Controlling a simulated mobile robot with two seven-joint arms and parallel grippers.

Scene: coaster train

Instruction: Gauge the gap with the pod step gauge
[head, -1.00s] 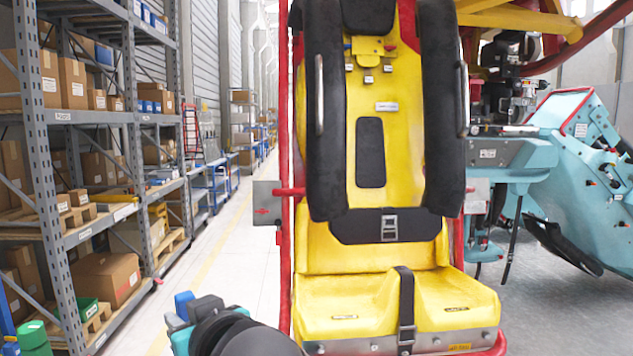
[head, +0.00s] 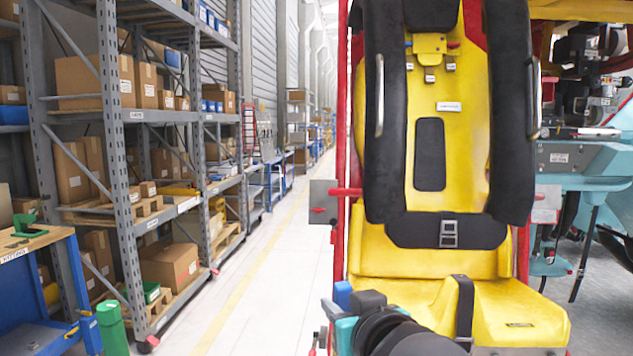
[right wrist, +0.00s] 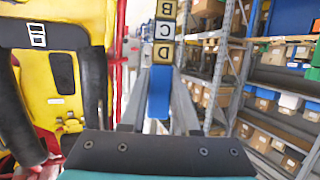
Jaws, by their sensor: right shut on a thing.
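My right gripper (right wrist: 161,100) is shut on the blue handle. In the head view my right gripper (head: 354,303) is low in the middle, in front of the seat's left side; the lettered steps cannot be made out there. The yellow pod seat (head: 467,160) has black padded shoulder restraints (head: 384,140) and a buckled lap belt (head: 420,231). The gauge is apart from the seat in the right wrist view. My left gripper is out of view.
A grey shelf rack (head: 127,200) with cardboard boxes runs along the left. A blue bench (head: 40,300) with a green holder-like piece (head: 25,224) stands at the lower left, beside a green cylinder (head: 112,328). The aisle floor (head: 262,300) is clear. Teal machinery (head: 570,170) stands right.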

